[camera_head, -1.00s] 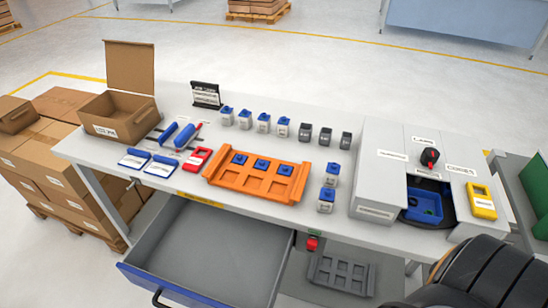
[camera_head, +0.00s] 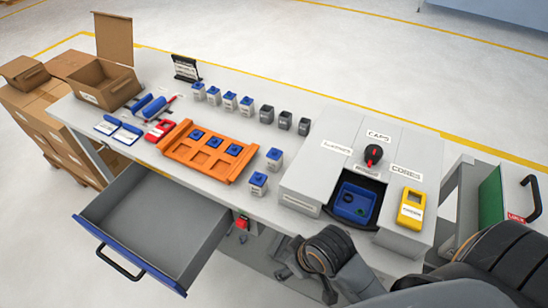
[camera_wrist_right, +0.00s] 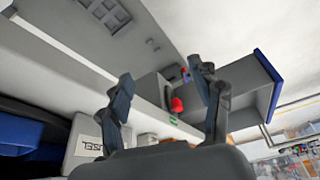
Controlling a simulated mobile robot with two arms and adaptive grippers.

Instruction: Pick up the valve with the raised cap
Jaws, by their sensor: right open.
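Several small grey valves with blue caps stand in a row (camera_head: 229,101) at the back of the grey table in the head view. Two more stand apart to the right of the orange tray: one behind (camera_head: 274,159) and one nearer the front edge (camera_head: 258,184). At this size I cannot tell for sure which cap is raised. My right gripper (camera_wrist_right: 160,72) is open and empty in the right wrist view, low by the table's front, away from the valves. In the head view only dark parts of my right arm show at the bottom right. My left gripper is not in view.
The orange tray (camera_head: 176,155) holds several blue-capped pieces. Dark grey parts (camera_head: 285,120) stand at the back. A grey housing (camera_head: 310,180) with a blue bin (camera_head: 354,203) is at the right. An open drawer (camera_head: 150,225) juts out in front. An open carton (camera_head: 105,88) stands left.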

